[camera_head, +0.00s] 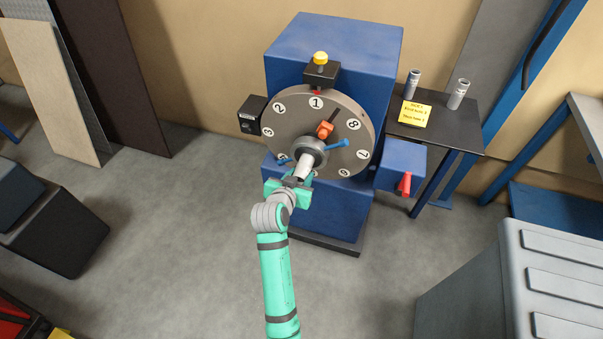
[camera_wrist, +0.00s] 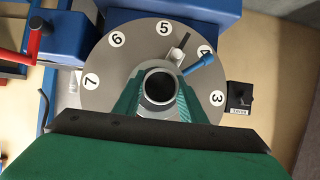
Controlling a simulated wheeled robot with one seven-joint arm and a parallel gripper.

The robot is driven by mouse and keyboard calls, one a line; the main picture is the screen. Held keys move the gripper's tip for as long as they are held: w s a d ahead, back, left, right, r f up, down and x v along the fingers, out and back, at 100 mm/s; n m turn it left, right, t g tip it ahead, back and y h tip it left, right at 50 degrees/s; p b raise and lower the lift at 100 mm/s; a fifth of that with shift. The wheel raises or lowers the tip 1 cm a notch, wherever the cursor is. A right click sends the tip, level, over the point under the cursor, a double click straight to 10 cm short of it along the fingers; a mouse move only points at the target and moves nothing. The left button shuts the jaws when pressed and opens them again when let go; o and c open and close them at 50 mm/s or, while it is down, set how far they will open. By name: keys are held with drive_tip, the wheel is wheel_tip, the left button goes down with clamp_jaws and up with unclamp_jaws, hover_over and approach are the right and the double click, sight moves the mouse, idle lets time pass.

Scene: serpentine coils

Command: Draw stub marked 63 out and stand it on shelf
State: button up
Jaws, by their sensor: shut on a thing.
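My gripper (camera_head: 300,178) is shut on a pale grey tube-shaped stub (camera_head: 304,163), in front of the numbered grey dial (camera_head: 290,142) on the blue cabinet. In the wrist view the fingers (camera_wrist: 158,98) flank the stub, whose round rim (camera_wrist: 158,72) and dark bore face the camera. No mark 63 can be read. The stub overlaps the grey hub; I cannot tell whether it is still seated. The dark shelf (camera_head: 440,136) stands right of the cabinet, with two grey stubs upright on it, one at left (camera_head: 412,84) and one at right (camera_head: 459,94).
Blue handles (camera_head: 338,145) and an orange clamp-like part (camera_head: 325,129) stick out of the dial. A blue box (camera_head: 400,163) with a red lever (camera_head: 404,184) juts out below the shelf. A grey case fills the lower right.

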drive_tip(key=s+a, duration=0.2)
drive_tip(key=s, duration=0.4)
drive_tip(key=shift+s, duration=0.4)
idle(0.8)
drive_tip(key=shift+a, duration=0.1)
